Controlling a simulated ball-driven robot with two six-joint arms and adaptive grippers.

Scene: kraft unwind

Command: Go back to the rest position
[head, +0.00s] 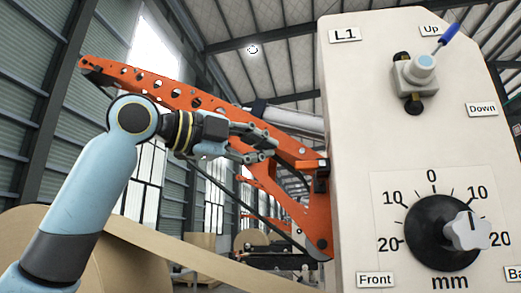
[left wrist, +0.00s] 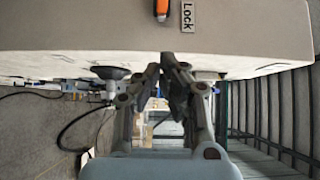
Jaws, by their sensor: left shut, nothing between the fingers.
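My left gripper (head: 262,148) is shut and empty in the head view, held in the air in front of the orange arm and left of the cream panel (head: 350,130). In the left wrist view its two dark fingers (left wrist: 172,72) are together below the cream machine face (left wrist: 90,25). No object is between them. My right gripper is in neither view.
The panel carries a blue-tipped lever (head: 447,35) and a black dial (head: 440,232) with a light knob. An orange perforated arm (head: 160,88) spans behind my left arm. A brown kraft roll (head: 115,270) lies below. An orange part (left wrist: 161,9) sits beside a "Lock" label.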

